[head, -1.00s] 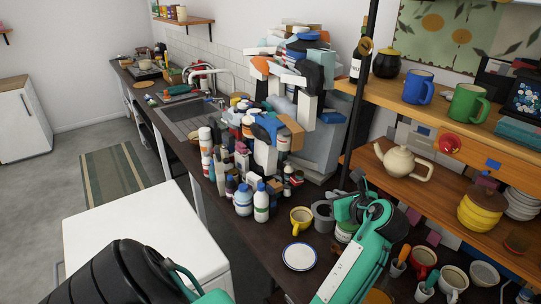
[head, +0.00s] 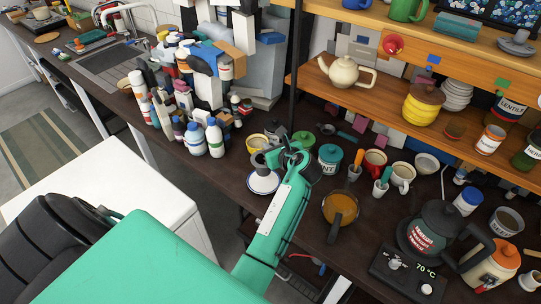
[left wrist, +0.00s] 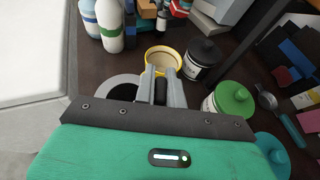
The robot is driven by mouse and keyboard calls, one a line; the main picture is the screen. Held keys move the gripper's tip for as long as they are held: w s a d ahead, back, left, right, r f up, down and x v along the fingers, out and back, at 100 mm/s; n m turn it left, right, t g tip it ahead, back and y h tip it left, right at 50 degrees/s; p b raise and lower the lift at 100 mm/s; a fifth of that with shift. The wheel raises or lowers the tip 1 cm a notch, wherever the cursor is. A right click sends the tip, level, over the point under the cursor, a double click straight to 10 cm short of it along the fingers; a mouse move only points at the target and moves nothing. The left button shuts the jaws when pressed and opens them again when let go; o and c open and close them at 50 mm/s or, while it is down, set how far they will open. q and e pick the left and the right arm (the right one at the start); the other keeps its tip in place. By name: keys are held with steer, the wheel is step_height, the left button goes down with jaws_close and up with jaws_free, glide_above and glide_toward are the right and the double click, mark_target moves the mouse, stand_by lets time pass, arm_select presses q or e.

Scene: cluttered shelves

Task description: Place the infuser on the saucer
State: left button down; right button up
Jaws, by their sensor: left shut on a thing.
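The infuser looks like a grey ring-shaped cup with a dark opening (head: 260,160); it also shows beside the fingers in the left wrist view (left wrist: 104,83). My left gripper (head: 277,157) appears shut on its side and holds it over the far part of the saucer. The saucer (head: 262,184) is white with a blue rim and lies on the dark counter. The infuser hides its far part, and I cannot tell whether the two touch. My right gripper is not in view.
A yellow mug (head: 257,142) stands just behind the infuser. A black-lidded jar (left wrist: 204,60), a green-lidded jar (head: 303,140) and a teal-lidded jar (head: 329,158) are close on the right. Several bottles (head: 214,136) stand to the left. An amber-filled pan (head: 340,208) and kettle (head: 438,230) are further right.

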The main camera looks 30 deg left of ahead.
arm_select(q)
steer(key=shift+f, duration=0.75)
step_height(320, 180, down, 3)
steer(key=shift+r, duration=0.2)
steer(key=shift+f, duration=0.55)
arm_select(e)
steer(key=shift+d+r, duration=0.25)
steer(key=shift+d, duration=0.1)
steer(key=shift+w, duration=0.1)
arm_select(q)
steer(key=c, duration=1.5)
jaws_free()
steer(key=shift+f, duration=0.1)
